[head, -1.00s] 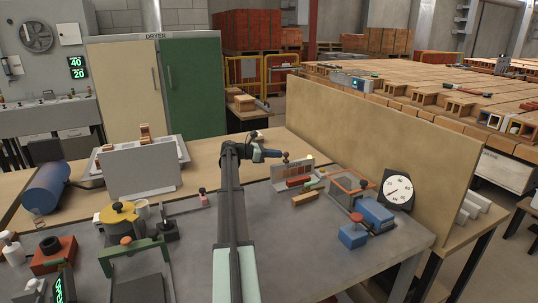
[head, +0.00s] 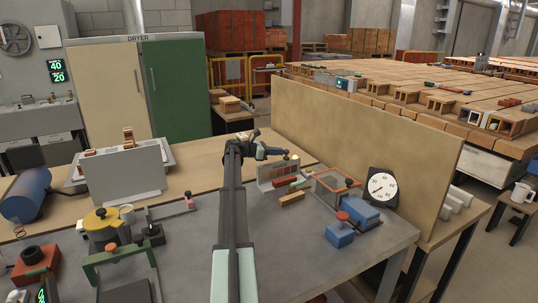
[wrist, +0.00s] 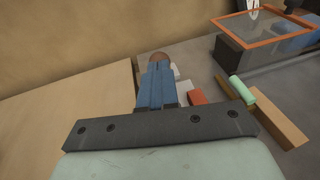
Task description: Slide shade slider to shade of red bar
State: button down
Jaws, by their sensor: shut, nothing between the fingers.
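The shade panel (head: 268,176) is a small upright grey board on the far part of the grey bench in the head view. A reddish bar (head: 285,182) lies at its foot; its end (wrist: 197,97) shows red in the wrist view. A round brown-red knob (head: 294,157), likely the shade slider's, is at the panel's right top and at my fingertips in the wrist view (wrist: 160,57). My gripper (head: 287,153) is shut with its blue fingers (wrist: 157,85) together, close against the knob. I cannot tell if they touch. The slider's track is mostly hidden.
An orange-framed box (head: 335,183), blue blocks (head: 357,212) and a dial (head: 382,188) stand farther right. A tall tan board (head: 370,135) closes the back.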

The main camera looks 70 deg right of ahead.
dwell(0.3)
jog(key=v, duration=1.4)
jog(key=shift+w, duration=0.1)
